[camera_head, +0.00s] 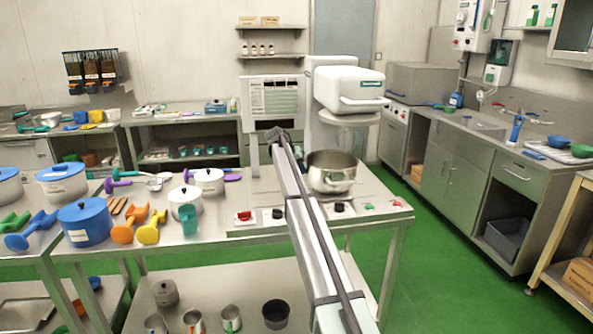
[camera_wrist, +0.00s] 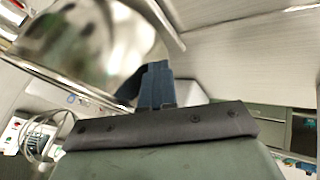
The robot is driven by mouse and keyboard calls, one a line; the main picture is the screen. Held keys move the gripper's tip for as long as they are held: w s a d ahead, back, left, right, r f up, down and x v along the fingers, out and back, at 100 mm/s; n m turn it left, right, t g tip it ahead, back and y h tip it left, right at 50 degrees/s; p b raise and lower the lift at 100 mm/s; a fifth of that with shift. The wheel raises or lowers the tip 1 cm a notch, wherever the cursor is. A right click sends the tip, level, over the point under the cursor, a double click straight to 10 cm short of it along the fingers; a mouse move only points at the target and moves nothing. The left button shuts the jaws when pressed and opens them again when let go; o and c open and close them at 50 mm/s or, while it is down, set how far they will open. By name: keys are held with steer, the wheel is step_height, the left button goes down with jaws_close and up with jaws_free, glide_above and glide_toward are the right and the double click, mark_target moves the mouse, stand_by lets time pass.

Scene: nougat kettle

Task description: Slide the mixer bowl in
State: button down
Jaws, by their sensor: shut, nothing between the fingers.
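The steel mixer bowl (camera_head: 332,174) stands upright below the white mixer head (camera_head: 348,90), on the low base at the right end of the steel table. Its front handle faces the camera. I cannot tell whether the bowl is fully seated. My arm reaches past its left side, and my gripper (camera_head: 279,136) shows small and dark beyond, near the panel. In the wrist view my gripper (camera_wrist: 156,82) is shut and empty. A blurred shiny curved metal surface, seemingly the bowl (camera_wrist: 95,45), fills the upper left, close to the fingers; contact is unclear.
A white panel (camera_head: 275,100) stands left of the mixer. Controls with a red switch (camera_head: 243,217) and dark knobs line the table's front edge. White pots (camera_head: 208,181), a blue pot (camera_head: 84,222) and colored utensils crowd the left. Green floor lies open at right.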

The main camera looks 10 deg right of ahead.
steer(key=d, duration=0.7)
steer(key=shift+d, duration=0.15)
